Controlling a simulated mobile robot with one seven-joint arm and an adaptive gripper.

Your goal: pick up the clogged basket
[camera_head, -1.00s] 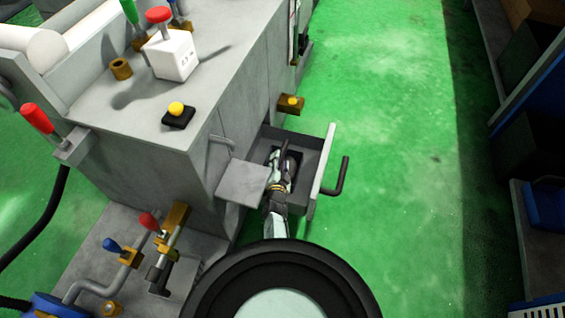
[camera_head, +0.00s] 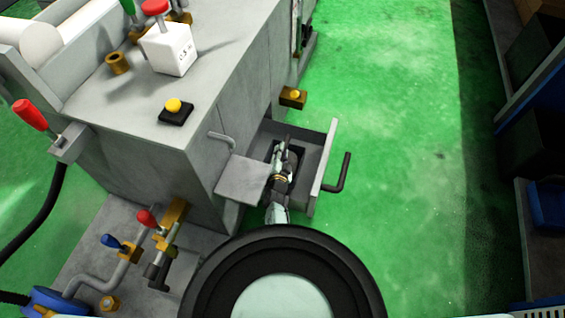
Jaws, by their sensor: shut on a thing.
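An open grey drawer (camera_head: 327,150) sticks out of the side of the grinder. The dark basket (camera_head: 298,160) sits inside it, partly hidden by my gripper. My gripper (camera_head: 284,152) reaches down into the drawer from the near side and is shut on the basket, seemingly at its upper part. The exact grip point is small and hard to see. I cannot tell from this view whether the basket is lifted off the drawer floor, or how clogged it is.
The grinder body (camera_head: 165,140) stands left of the drawer. A grey plate (camera_head: 241,178) lies beside the drawer's left side. The drawer's black handle (camera_head: 345,175) sticks out to the right. Green floor (camera_head: 405,130) lies clear on the right, with shelving (camera_head: 540,120) beyond.

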